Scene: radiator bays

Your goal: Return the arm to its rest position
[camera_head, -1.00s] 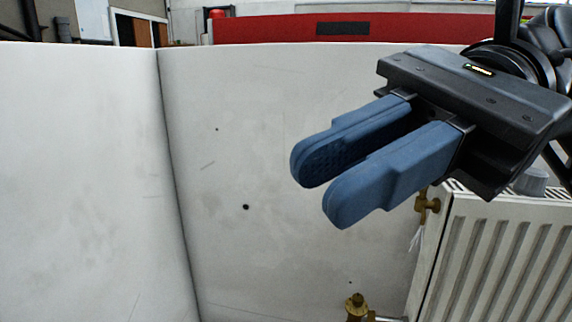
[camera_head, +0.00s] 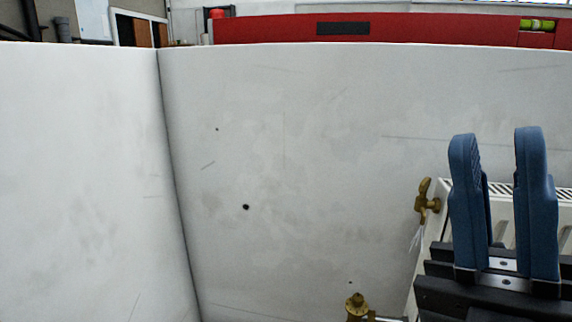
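My gripper (camera_head: 498,140) is at the right of the head view, its two blue fingers pointing up. The fingers are apart with nothing between them, so it is open and empty. It stands in front of the white radiator (camera_head: 431,262) and hides most of it. The rest of my arm is out of view below the gripper.
A brass bleed valve (camera_head: 427,202) with a tag sits on the radiator's upper left corner. A brass valve (camera_head: 356,307) stands at the bottom edge. White walls (camera_head: 300,150) meet in a corner at left.

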